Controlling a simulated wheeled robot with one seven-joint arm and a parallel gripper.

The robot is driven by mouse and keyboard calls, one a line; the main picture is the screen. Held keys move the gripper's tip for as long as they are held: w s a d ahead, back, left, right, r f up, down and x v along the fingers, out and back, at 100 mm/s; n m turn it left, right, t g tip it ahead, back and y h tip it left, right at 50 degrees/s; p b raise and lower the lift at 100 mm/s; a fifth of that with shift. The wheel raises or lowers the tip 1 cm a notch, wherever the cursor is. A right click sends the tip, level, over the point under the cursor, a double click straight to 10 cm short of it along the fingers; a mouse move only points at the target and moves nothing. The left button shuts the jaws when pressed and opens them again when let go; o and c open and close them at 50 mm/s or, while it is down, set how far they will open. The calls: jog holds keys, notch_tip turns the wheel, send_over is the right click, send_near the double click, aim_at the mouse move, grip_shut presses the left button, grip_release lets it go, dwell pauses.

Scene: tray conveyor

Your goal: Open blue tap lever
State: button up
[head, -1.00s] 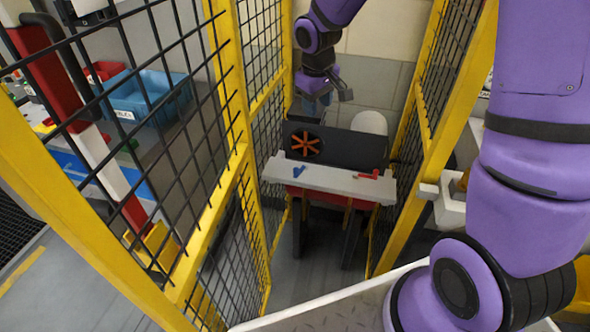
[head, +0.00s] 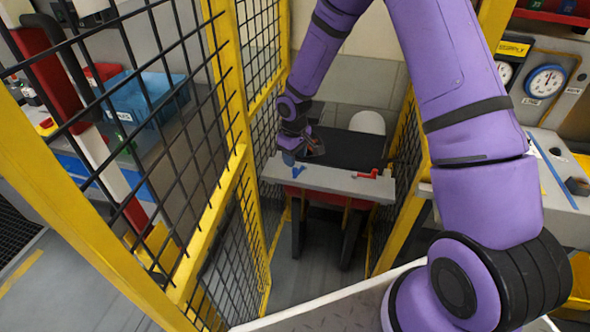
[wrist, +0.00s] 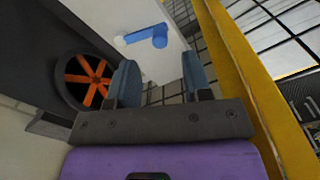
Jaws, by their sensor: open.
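The blue tap lever (wrist: 146,36) sits on the pale bench top (wrist: 150,62) in the wrist view, just beyond my fingertips and apart from them. In the head view the blue lever (head: 297,171) shows at the left of the bench top (head: 335,184), just below my gripper. My gripper (wrist: 155,75) is open and empty, its two blue-grey fingers spread on either side of the space below the lever. In the head view my gripper (head: 291,156) hangs over the left part of the bench, partly hidden by my wrist. A red lever (head: 368,174) is at the right of the bench top.
A yellow post (wrist: 255,85) and mesh fence stand close on the right. In the head view, yellow-framed mesh (head: 205,230) flanks the bench on the left. Gauges (head: 545,82) are far right.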

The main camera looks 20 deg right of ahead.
aim_at(295, 169)
notch_tip(295, 169, down, 6)
jog(key=shift+r, duration=0.1)
dwell(0.4)
jog(key=shift+d, duration=0.1)
grip_shut()
